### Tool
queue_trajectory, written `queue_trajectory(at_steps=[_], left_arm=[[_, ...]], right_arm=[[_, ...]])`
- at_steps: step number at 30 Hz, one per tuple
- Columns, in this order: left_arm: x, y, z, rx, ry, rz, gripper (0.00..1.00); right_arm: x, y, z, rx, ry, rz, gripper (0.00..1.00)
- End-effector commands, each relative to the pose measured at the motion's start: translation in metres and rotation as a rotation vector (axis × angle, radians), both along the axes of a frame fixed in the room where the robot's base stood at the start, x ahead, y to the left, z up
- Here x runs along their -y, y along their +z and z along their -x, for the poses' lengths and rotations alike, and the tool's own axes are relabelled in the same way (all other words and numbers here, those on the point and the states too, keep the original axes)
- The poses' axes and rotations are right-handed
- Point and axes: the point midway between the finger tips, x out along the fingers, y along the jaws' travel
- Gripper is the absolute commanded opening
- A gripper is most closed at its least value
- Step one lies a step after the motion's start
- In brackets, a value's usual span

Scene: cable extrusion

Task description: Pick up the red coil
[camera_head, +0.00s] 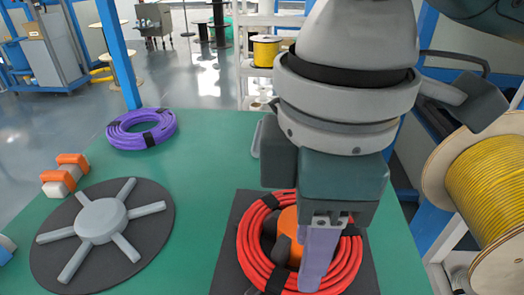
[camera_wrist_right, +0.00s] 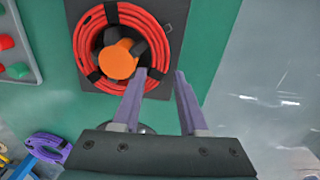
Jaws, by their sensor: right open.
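The red coil (camera_head: 248,249) lies on a dark square mat (camera_head: 222,270) at the front of the green table, with black ties around it. An orange hub with dark arms (camera_wrist_right: 118,58) sits in its middle. The coil also shows in the right wrist view (camera_wrist_right: 84,46). My right gripper (camera_wrist_right: 160,76) is open, with nothing between its purple fingers. In the wrist view its left fingertip is beside the coil's lower right rim. In the head view the fingers (camera_head: 318,265) overlap the coil's right part; contact cannot be told. My left gripper is not in view.
A dark disc with a grey spoked hub (camera_head: 102,220) lies on the table's left, beside orange-and-white pieces (camera_head: 62,178). A purple coil (camera_head: 128,138) lies at the back left. A large yellow cable spool (camera_head: 485,190) stands at the right. The table middle (camera_head: 205,170) is clear.

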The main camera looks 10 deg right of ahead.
Motion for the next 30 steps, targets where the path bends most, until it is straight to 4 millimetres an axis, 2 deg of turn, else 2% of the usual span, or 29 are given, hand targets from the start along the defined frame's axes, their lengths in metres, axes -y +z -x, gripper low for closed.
queue_trajectory(at_steps=[10, 13, 20, 30], left_arm=[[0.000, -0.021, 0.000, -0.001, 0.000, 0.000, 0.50], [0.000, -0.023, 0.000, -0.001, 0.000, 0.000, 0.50], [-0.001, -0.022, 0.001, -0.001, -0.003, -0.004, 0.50], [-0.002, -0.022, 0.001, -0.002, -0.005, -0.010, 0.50]], right_arm=[[0.001, -0.052, 0.002, -0.001, -0.001, 0.001, 0.42], [0.001, -0.059, 0.002, 0.001, 0.000, 0.000, 0.42], [0.001, -0.059, 0.002, 0.002, 0.001, 0.000, 0.42], [0.000, -0.059, 0.002, 0.002, 0.001, -0.001, 0.04]])
